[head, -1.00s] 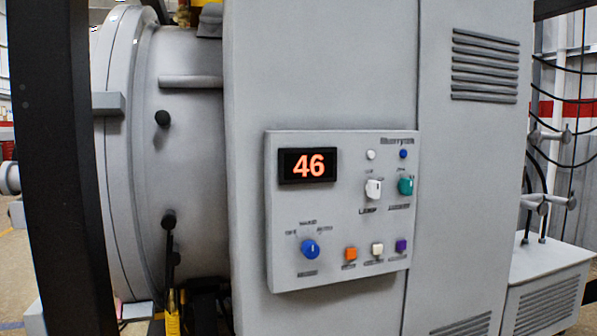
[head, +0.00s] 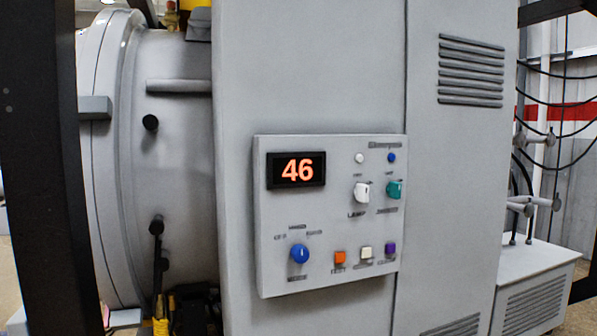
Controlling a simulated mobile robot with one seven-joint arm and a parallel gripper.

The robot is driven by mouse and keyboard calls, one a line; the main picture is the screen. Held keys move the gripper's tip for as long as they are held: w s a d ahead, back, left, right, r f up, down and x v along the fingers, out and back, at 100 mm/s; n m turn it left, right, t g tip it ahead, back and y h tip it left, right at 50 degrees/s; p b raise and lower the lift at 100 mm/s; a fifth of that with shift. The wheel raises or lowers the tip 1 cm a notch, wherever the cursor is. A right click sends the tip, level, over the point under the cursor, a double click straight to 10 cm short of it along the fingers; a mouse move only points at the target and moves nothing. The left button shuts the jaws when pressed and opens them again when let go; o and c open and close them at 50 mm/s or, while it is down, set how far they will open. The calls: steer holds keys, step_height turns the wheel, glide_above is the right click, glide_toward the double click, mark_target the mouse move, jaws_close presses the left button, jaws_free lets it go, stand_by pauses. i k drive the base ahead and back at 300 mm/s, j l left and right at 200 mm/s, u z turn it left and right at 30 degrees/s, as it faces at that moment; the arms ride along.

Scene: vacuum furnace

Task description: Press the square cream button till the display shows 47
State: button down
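The display (head: 296,170) at the panel's upper left reads 46 in orange digits on black. My gripper is not in the head view, and nothing touches or covers the panel.
The panel also carries a blue knob (head: 299,253), a white switch (head: 361,192), a teal switch (head: 393,189) and two small lamps. The round furnace vessel (head: 175,160) with protruding handles stands to the left. A low vented box (head: 535,285) stands at the right.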

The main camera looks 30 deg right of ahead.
mark_target(367, 252)
steer(key=l+z, duration=0.15)
steer(key=l, duration=0.3)
steer(key=l+z, duration=0.1)
steer(key=l, duration=0.4)
steer(key=l+z, duration=0.15)
steer(key=l, duration=0.3)
steer(key=i+l+z, duration=0.1)
steer(key=l, duration=0.35)
steer(key=i+l+z, duration=0.15)
steer(key=l, duration=0.3)
steer(key=l+z, duration=0.1)
steer(key=l, duration=0.35)
steer(key=i+l+z, duration=0.15)
steer(key=l, duration=0.3)
